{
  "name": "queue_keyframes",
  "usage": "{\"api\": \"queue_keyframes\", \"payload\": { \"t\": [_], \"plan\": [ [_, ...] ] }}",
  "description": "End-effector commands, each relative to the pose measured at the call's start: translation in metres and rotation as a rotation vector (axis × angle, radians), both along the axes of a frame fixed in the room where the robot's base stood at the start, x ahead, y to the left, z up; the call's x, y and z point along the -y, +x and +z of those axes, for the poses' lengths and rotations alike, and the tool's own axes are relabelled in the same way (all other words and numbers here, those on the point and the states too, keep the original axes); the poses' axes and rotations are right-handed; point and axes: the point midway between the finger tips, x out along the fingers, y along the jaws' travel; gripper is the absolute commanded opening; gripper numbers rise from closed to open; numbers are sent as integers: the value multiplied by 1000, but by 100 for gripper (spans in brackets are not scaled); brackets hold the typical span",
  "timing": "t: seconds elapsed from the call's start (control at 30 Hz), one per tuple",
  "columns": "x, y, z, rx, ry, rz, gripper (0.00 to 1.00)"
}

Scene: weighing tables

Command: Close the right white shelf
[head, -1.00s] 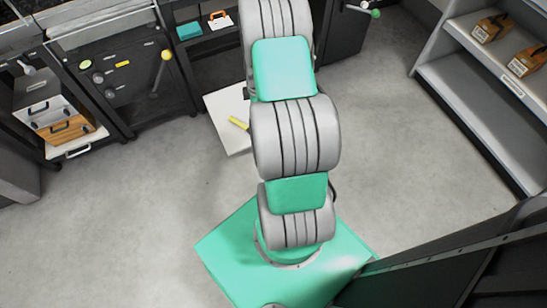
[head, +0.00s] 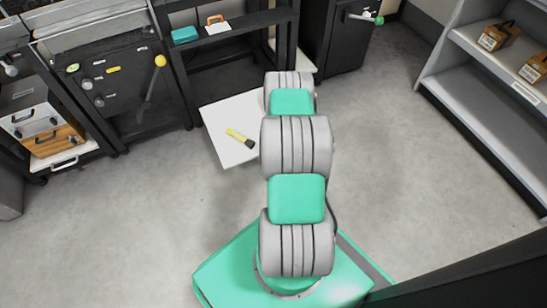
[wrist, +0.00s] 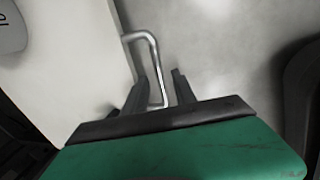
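The right white shelf (head: 222,116) is pulled out from the dark rack in the head view, with a yellow-handled brush (head: 238,137) lying on it. My arm covers part of it. In the wrist view its white surface (wrist: 85,50) fills the left side, and a bent metal handle (wrist: 153,50) sticks out from its edge. My gripper (wrist: 160,85) is open, with its two dark fingers apart on either side of the handle bar. A gap shows beside the bar. My gripper is hidden behind my arm in the head view.
Another white shelf (head: 38,164) at the left carries stacked drawer boxes (head: 50,140). A teal box (head: 185,35) sits on the dark rack. A grey shelving unit (head: 480,85) with wooden boxes stands at the right. The floor between is clear.

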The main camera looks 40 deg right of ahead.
Motion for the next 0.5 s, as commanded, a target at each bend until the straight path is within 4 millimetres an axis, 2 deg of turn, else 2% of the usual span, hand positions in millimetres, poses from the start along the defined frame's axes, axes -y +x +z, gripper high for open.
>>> {"api": "queue_keyframes", "payload": {
  "t": [0.07, 0.43, 0.5],
  "plan": [
    [0, 0, 0, 0, 0, 0, 32],
    [0, 0, 0, -1, 0, 0, 1],
    [0, 0, 0, -1, 0, 0, 0]
  ]
}}
